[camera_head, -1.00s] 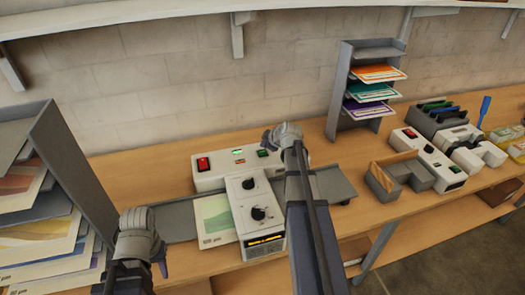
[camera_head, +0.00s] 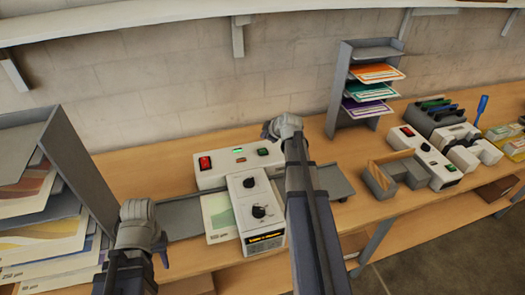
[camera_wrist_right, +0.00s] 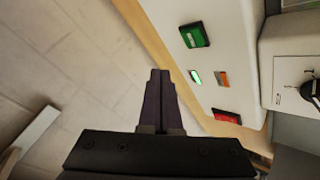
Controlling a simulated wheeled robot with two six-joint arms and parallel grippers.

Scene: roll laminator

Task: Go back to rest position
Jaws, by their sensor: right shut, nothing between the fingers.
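The roll laminator (camera_head: 236,167) stands on the wooden bench, with a red switch, a green switch and a lit green indicator. Its front control box (camera_head: 258,212) has two black knobs and a lit yellow display. A sheet with a green print (camera_head: 217,213) lies left of the box on the grey tray. My right gripper (camera_head: 267,131) is above the back of the laminator. In the right wrist view its fingers (camera_wrist_right: 160,76) are together and empty, beside the laminator's switches (camera_wrist_right: 195,35). My left gripper (camera_head: 163,256) is at the lower left, its fingers mostly hidden by the wrist.
A grey rack with several prints (camera_head: 70,170) stands close to my left arm. A grey sorter (camera_head: 340,90) with coloured sheets stands at the back. A second switch box (camera_head: 428,155) and grey bins (camera_head: 380,183) are at the right. The wall (camera_head: 180,90) is behind.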

